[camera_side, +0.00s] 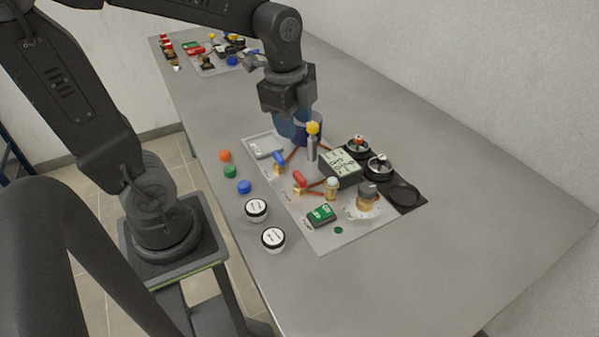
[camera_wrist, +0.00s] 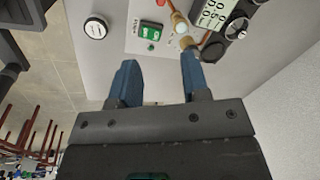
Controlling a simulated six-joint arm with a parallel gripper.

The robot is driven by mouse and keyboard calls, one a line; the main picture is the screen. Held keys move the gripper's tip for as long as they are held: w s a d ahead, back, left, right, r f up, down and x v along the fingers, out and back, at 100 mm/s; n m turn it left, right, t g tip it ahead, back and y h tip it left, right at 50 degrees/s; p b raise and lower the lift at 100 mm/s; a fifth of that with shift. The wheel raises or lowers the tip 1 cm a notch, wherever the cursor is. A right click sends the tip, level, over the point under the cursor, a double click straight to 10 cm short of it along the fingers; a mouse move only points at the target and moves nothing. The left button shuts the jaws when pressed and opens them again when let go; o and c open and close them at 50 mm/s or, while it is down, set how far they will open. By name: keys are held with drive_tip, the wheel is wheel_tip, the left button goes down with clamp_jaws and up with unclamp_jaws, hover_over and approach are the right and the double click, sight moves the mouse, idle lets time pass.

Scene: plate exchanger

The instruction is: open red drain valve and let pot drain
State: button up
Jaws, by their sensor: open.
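A small piece of red also shows at the top edge of the wrist view (camera_wrist: 160,2).
A blue valve handle (camera_side: 279,158) and a yellow-topped metal post (camera_side: 312,142) stand between my gripper and the red handle. A display unit (camera_side: 340,168), green box (camera_side: 321,214) and glass vessel (camera_side: 368,198) stand nearby. Two white-lidded jars (camera_side: 256,208) are left. The right tabletop is clear.

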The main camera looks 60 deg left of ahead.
sight(299, 175)
drive_tip(key=w+f+m, duration=0.1)
drive_tip(key=f, duration=0.4)
drive_tip(key=a+f+m+g, duration=0.1)
drive_tip(key=f+m, duration=0.1)
drive_tip(key=f, duration=0.4)
drive_tip(key=w+a+f+m, duration=0.1)
drive_tip(key=f+m, duration=0.1)
drive_tip(key=f, duration=0.3)
drive_tip(key=shift+w+a+f+g, duration=0.2)
drive_tip(key=shift+w+f+g, duration=0.05)
drive_tip(key=shift+w+g, duration=0.05)
drive_tip(key=shift+c, duration=0.3)
clamp_jaws()
